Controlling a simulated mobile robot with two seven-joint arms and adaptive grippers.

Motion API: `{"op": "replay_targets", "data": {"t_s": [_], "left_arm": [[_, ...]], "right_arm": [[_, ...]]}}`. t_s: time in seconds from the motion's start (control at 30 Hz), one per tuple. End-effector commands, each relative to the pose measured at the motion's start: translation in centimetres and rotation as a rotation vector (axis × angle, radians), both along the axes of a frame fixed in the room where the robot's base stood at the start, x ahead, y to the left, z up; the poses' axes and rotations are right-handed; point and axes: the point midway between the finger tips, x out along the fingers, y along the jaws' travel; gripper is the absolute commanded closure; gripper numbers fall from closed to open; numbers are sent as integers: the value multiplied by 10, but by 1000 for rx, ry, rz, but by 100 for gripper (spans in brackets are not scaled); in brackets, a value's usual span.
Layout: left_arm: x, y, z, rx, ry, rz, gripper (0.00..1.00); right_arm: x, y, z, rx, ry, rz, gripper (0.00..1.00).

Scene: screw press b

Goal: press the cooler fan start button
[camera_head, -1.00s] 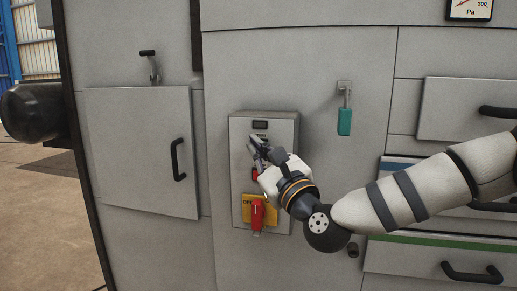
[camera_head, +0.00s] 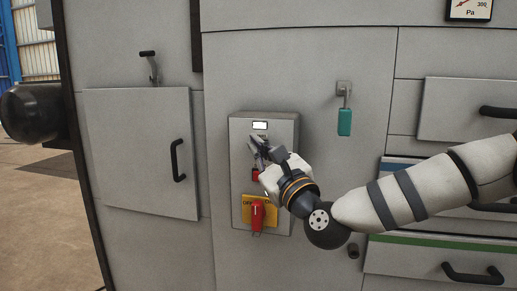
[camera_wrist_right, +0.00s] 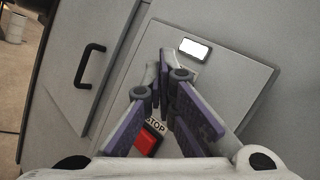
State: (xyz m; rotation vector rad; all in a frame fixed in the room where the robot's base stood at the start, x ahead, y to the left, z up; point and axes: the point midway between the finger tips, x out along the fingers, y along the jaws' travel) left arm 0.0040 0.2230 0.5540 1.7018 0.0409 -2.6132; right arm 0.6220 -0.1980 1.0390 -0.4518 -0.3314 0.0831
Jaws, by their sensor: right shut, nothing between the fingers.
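The grey control box (camera_head: 239,165) is on the cabinet front, with a lit white indicator window (camera_head: 260,125) at its top. The window also glows in the right wrist view (camera_wrist_right: 195,48). My right gripper (camera_head: 254,144) is shut and empty, its fingertips at the box face just below the window. The start button is hidden behind the fingers, so I cannot see the contact itself. Below is a red stop button (camera_head: 255,174), with its STOP label partly covered in the wrist view (camera_wrist_right: 149,138). My left gripper is not in view.
A yellow plate (camera_head: 246,212) with a red rotary handle (camera_head: 257,215) is low on the box. A teal-handled lever (camera_head: 344,121) hangs to the right. A cabinet door (camera_head: 135,150) with a black handle (camera_head: 177,160) is at left. Drawers with black handles (camera_head: 470,273) are at right.

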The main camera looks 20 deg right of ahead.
Motion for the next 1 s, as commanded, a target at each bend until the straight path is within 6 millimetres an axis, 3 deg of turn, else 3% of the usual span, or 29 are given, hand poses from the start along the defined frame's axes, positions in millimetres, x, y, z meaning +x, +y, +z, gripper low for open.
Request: {"op": "replay_targets", "data": {"t_s": [1.0], "left_arm": [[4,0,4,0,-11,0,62]], "right_arm": [[-15,10,0,0,0,0,100]]}}
